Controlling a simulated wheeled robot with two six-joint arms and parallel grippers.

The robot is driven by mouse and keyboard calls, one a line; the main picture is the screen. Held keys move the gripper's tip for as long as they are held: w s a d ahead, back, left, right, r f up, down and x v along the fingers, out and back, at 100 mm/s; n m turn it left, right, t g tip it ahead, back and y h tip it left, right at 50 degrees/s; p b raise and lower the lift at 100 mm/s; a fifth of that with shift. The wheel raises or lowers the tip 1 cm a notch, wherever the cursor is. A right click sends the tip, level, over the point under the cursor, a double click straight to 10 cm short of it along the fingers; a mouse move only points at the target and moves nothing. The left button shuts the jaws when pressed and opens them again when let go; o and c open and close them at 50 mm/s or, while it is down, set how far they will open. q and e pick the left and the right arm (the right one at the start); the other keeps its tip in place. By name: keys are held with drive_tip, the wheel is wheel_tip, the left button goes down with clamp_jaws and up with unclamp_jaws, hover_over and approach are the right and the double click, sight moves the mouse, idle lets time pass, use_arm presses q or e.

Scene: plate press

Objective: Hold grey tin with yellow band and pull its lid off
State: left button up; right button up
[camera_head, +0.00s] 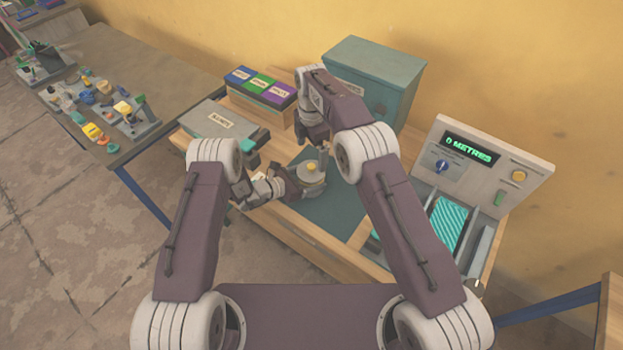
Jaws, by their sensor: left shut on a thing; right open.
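The grey tin with a yellow band (312,183) stands on the dark green mat (338,208) in the middle of the workbench. Its grey lid (311,170) is on top, with a knob standing up from it. My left gripper (297,183) comes in from the left and is shut on the tin's side. My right gripper (319,143) is open just above and behind the lid, pointing down. Its fingertips are small and partly hidden, and I cannot tell whether they touch the knob.
A grey box (220,122) is at the bench's left. Blue, green and purple labelled boxes (261,87) and a teal cabinet (373,80) stand behind. A panel reading METRES (472,152) is at right. A cluttered side table (95,85) is at far left. The mat's front is clear.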

sight(311, 166)
drive_tip(key=m, duration=0.2)
drive_tip(key=shift+w+a+f+m, duration=0.1)
drive_tip(key=shift+a+f+m, duration=0.1)
drive_tip(key=shift+m, duration=0.1)
drive_tip(key=m, duration=0.2)
drive_tip(key=shift+s+f+m, duration=0.15)
drive_tip(key=shift+s+m, duration=0.05)
drive_tip(key=shift+m, duration=0.2)
drive_tip(key=shift+s+r+m+y, duration=0.1)
drive_tip(key=shift+r+m+y, duration=0.05)
drive_tip(key=shift+m, duration=0.45)
drive_tip(key=shift+s+r+m+y, duration=0.1)
drive_tip(key=shift+m+y, duration=0.05)
drive_tip(key=shift+m, duration=0.45)
wheel_tip(311, 166, up, 5)
drive_tip(key=d+m, duration=0.2)
drive_tip(key=m, duration=0.1)
drive_tip(key=shift+t+y, duration=0.3)
drive_tip(key=f, duration=0.4)
drive_tip(key=a+f, duration=0.1)
drive_tip(key=f, duration=0.7)
drive_tip(key=shift+w+a+f, duration=0.1)
drive_tip(key=shift+w+a, duration=0.2)
drive_tip(key=shift+a, duration=0.05)
drive_tip(key=c, duration=1.4)
drive_tip(key=shift+c, duration=0.2)
drive_tip(key=shift+r, duration=0.2)
